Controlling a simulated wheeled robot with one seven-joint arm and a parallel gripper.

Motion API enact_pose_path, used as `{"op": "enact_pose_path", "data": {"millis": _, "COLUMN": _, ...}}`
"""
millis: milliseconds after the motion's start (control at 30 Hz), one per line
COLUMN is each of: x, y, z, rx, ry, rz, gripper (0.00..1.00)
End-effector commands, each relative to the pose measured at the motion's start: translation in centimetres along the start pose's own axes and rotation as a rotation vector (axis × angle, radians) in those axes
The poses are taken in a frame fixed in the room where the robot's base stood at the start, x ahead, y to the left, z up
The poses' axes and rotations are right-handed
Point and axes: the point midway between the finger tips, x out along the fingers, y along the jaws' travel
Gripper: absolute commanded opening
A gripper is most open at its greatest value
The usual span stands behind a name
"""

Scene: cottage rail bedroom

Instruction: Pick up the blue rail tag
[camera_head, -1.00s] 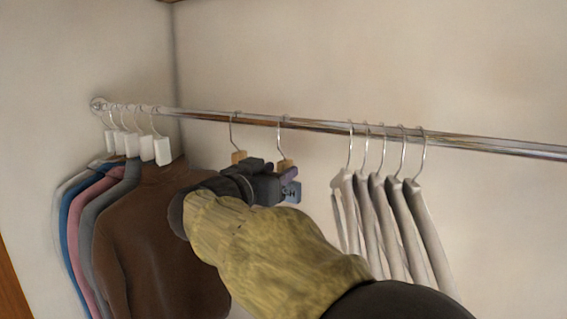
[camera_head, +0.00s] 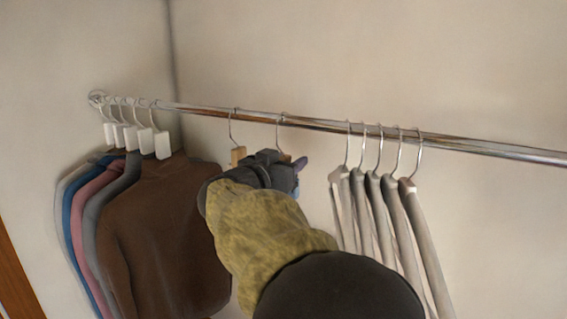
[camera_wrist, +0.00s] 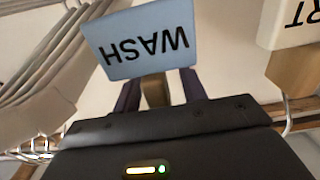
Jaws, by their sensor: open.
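The blue rail tag (camera_wrist: 143,40), lettered WASH and upside down in the wrist view, hangs just beyond my fingertips. My gripper (camera_wrist: 160,90) is open, with a dark finger on each side of a tan wooden piece below the tag. Whether the fingers touch that piece or the tag, I cannot tell. In the head view my gripper (camera_head: 292,168) covers most of the tag, leaving only a sliver of blue (camera_head: 297,190) at its right edge.
A metal rail (camera_head: 460,146) crosses the wall. A cream tag (camera_wrist: 288,22) with a wooden block (camera_wrist: 295,72) hangs close beside the blue one. Several pale hangers (camera_head: 375,190) hang to the right, and several garments, including a brown one (camera_head: 165,235), hang to the left.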

Motion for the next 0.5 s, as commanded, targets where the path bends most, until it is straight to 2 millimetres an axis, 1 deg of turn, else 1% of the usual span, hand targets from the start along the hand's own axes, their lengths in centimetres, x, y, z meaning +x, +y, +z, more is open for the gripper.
{"op": "enact_pose_path", "data": {"millis": 267, "x": 0.04, "y": 0.07, "z": -0.02, "rx": 0.000, "ry": 0.000, "rz": 0.001, "gripper": 0.42}}
{"op": "enact_pose_path", "data": {"millis": 367, "x": 0.06, "y": 0.09, "z": -0.02, "rx": 0.000, "ry": 0.000, "rz": 0.002, "gripper": 0.24}}
{"op": "enact_pose_path", "data": {"millis": 400, "x": 0.07, "y": 0.10, "z": -0.02, "rx": 0.000, "ry": 0.000, "rz": 0.002, "gripper": 0.16}}
{"op": "enact_pose_path", "data": {"millis": 500, "x": 0.08, "y": 0.12, "z": -0.03, "rx": 0.000, "ry": 0.000, "rz": 0.003, "gripper": 0.00}}
